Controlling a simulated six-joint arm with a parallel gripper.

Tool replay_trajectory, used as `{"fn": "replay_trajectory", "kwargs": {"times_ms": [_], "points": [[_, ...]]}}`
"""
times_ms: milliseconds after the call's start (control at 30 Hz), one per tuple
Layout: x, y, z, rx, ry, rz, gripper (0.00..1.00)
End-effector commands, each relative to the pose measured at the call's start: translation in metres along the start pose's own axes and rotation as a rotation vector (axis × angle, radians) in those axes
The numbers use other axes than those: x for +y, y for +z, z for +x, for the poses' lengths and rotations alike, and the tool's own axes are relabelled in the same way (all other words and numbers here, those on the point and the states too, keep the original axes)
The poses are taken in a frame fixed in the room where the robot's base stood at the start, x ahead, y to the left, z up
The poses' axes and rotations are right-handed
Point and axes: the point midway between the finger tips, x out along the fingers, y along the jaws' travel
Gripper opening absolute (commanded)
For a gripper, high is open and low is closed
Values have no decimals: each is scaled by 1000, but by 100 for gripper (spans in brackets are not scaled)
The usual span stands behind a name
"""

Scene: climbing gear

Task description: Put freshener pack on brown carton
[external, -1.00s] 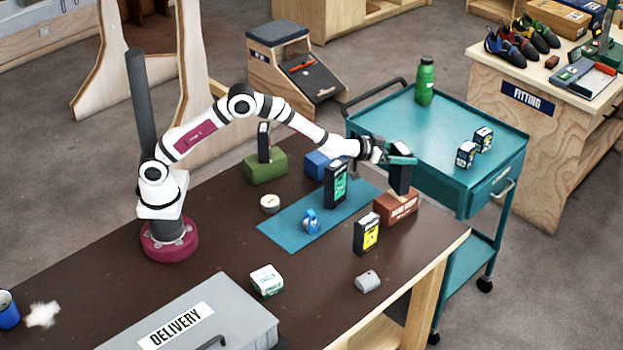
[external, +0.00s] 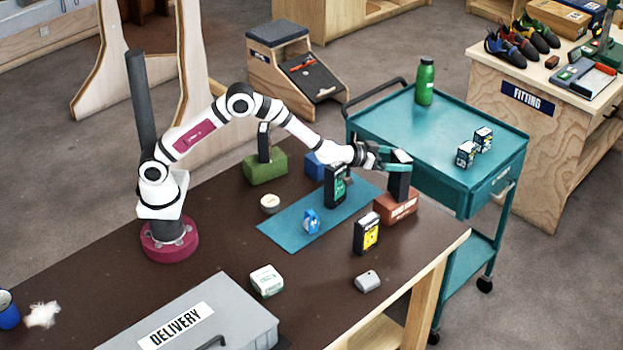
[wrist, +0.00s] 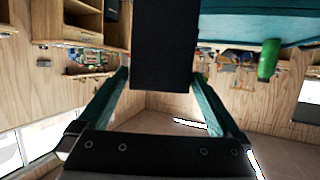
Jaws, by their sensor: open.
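A plain black pack (external: 398,182) stands upright on the brown carton (external: 397,207) at the table's right side; its label is not visible, so I cannot tell whether it is the freshener pack. My gripper (external: 384,158) is open just left of this pack, near its upper part. In the wrist view the black pack (wrist: 165,40) is ahead, between the lines of my two spread teal fingers (wrist: 161,76), with gaps on both sides. The carton does not show in the wrist view.
A black pack with a green label (external: 335,188) stands on the blue mat (external: 290,232), below my wrist. A yellow-labelled black pack (external: 367,234) stands in front of the carton. A green box (external: 264,168) bears another black pack. The teal cart (external: 440,135) is behind.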

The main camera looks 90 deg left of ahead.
Motion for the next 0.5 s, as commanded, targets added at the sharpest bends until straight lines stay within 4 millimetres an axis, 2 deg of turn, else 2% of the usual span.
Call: {"fn": "replay_trajectory", "kwargs": {"times_ms": [300, 400, 500], "points": [[0, 0, -75, 1, 2, 1, 100], [1, -1, -91, 2, 2, 0, 100], [0, 0, -100, 1, 1, 1, 100]]}}
